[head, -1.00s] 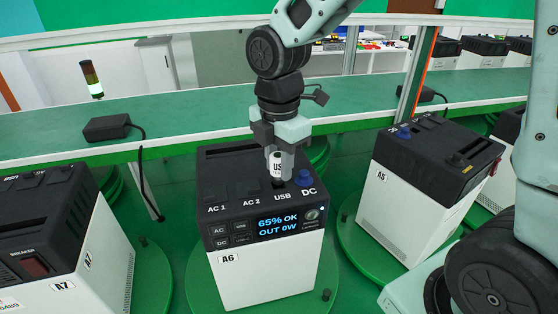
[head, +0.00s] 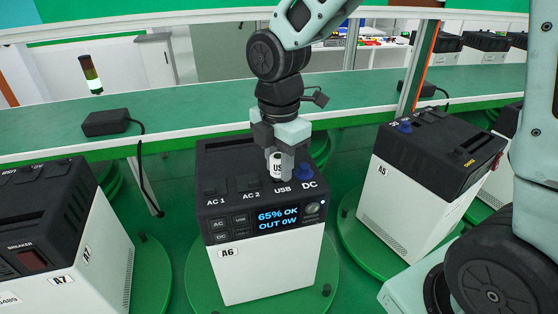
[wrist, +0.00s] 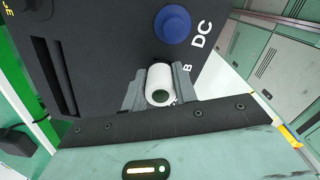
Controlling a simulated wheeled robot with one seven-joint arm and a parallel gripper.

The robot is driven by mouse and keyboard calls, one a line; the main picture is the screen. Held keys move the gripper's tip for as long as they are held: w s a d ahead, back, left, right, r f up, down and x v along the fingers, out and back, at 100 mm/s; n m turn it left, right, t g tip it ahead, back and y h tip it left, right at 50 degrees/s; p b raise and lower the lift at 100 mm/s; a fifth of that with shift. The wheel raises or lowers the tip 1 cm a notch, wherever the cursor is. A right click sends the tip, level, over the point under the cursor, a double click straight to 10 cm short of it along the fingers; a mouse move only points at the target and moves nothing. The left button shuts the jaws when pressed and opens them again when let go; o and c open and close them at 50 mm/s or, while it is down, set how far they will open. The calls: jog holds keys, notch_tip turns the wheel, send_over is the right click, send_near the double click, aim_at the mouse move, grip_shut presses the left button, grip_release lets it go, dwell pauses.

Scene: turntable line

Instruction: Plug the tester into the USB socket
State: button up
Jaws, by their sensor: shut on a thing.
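My gripper (head: 279,165) is shut on the tester (head: 276,166), a small white cylinder with dark "US" lettering. The tester stands upright over the USB position on the top of the A6 power unit (head: 270,265). In the wrist view the white tester (wrist: 160,83) sits between both fingers, its dark round end towards the camera. The USB socket is hidden under the tester and fingers, so I cannot tell whether the tester is in it or just above it. The blue DC plug (head: 304,170) is just right of the tester; it also shows in the wrist view (wrist: 173,25).
The A6 display (head: 278,220) reads "65% OK, OUT 0W". Units A7 (head: 90,260) and A5 (head: 390,205) stand left and right on green turntables. A black adapter (head: 106,122) with a cable lies on the green bench (head: 200,108) behind.

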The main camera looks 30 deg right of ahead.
jog(key=shift+f, duration=0.3)
jog(key=o, duration=1.1)
notch_tip(320, 180, up, 18)
jog(key=f+b, duration=0.1)
jog(key=b, duration=0.2)
jog(key=s+a+f+m+b, duration=0.3)
jog(key=s+f+m, duration=0.3)
jog(key=s+f, duration=0.3)
jog(key=s+a+f+m+b, duration=0.3)
jog(key=s+f+m, duration=0.4)
jog(key=f, duration=0.9)
jog(key=shift+s+a+f+y+b, duration=0.25)
jog(key=shift+s+f+y+b, duration=0.1)
jog(key=shift+s, duration=0.75)
